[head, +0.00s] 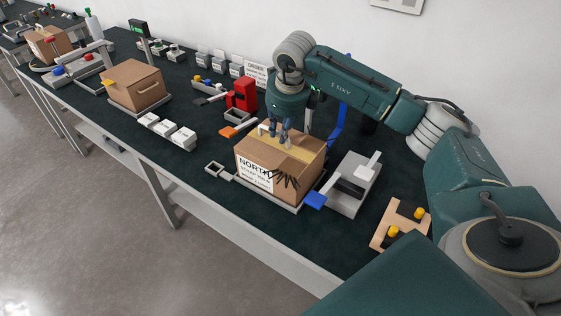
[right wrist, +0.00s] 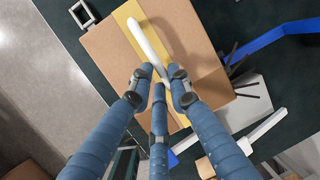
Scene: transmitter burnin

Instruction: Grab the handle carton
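A brown carton (head: 304,164) with a white NORTH label stands on the dark bench, with a yellow band along its top. A white handle (right wrist: 146,38) stands on the band in the right wrist view. My right gripper (head: 285,138) points down over the carton top. In the right wrist view its three blue fingers (right wrist: 160,76) are spread, with tips near one end of the handle. The tips look apart, and I cannot tell whether they touch the handle. My left gripper is not in view.
A grey fixture with a blue tab (head: 350,188) stands right of the carton. A wooden plate with yellow knobs (head: 401,224) lies nearer. A red device (head: 243,94) and an orange-tipped tool (head: 238,128) lie behind left. Another carton (head: 134,84) stands farther left.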

